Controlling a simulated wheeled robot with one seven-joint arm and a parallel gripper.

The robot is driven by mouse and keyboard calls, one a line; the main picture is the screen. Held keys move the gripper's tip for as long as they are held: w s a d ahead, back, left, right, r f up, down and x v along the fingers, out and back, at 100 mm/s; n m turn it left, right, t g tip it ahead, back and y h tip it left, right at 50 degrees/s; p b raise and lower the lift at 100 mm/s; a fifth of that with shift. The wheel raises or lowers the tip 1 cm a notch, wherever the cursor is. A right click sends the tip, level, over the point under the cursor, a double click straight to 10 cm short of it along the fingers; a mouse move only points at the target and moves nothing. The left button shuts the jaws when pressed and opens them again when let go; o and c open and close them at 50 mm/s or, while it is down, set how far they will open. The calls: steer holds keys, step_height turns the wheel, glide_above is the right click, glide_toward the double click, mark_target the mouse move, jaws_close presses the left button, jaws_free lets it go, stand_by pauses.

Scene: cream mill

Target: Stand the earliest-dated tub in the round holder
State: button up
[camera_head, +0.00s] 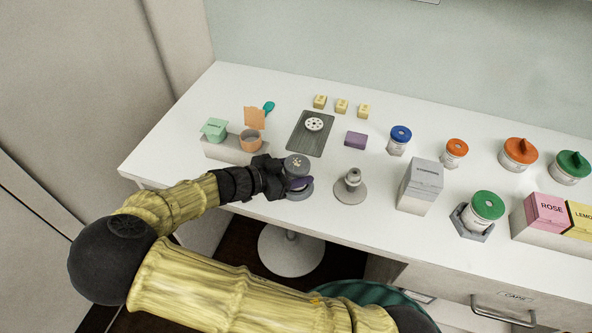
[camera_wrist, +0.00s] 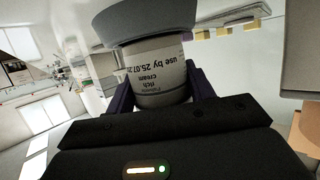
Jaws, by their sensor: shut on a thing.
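My gripper (camera_head: 287,182) is shut on a white tub with a grey lid (camera_head: 297,163), held upright near the table's front edge. The wrist view sees this tub (camera_wrist: 160,75) upside down between the fingers; its label reads "rich cream" and "use by 25.07", with the year cut off. A grey round holder (camera_head: 300,193) is directly under the tub, and it also shows in the wrist view (camera_wrist: 140,18). I cannot tell whether the tub rests fully in it. A blue-lidded tub (camera_head: 400,135) and an orange-lidded tub (camera_head: 454,148) stand to the right; their dates are unreadable.
A small stand with a round base (camera_head: 350,192) is just right of the gripper. A grey box (camera_head: 420,185) and a green-lidded tub in a hexagonal holder (camera_head: 487,206) are farther right. A dark tray (camera_head: 309,145) and a purple block (camera_head: 356,139) lie behind.

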steer(key=shift+f+b, duration=0.45)
steer(key=shift+f, duration=0.05)
stand_by(0.6)
steer(key=shift+s+d+f+b, duration=0.15)
steer(key=shift+s+f+b, duration=0.1)
steer(key=shift+f+b, duration=0.2)
steer(key=shift+s+d+f+b, duration=0.1)
steer(key=shift+s+f+b, duration=0.1)
steer(key=shift+f+b, duration=0.25)
stand_by(1.4)
steer(key=o, duration=1.3)
steer(key=shift+s+a+r, duration=0.1)
steer(key=shift+a+r, duration=0.05)
steer(key=shift+a, duration=0.4)
steer(key=v, duration=0.5)
steer(key=r+v, duration=0.1)
steer(key=v, duration=1.1)
steer(key=shift+w+d+r+b, duration=0.15)
steer(key=shift+w+r+b, duration=0.15)
steer(key=shift+b, duration=0.1)
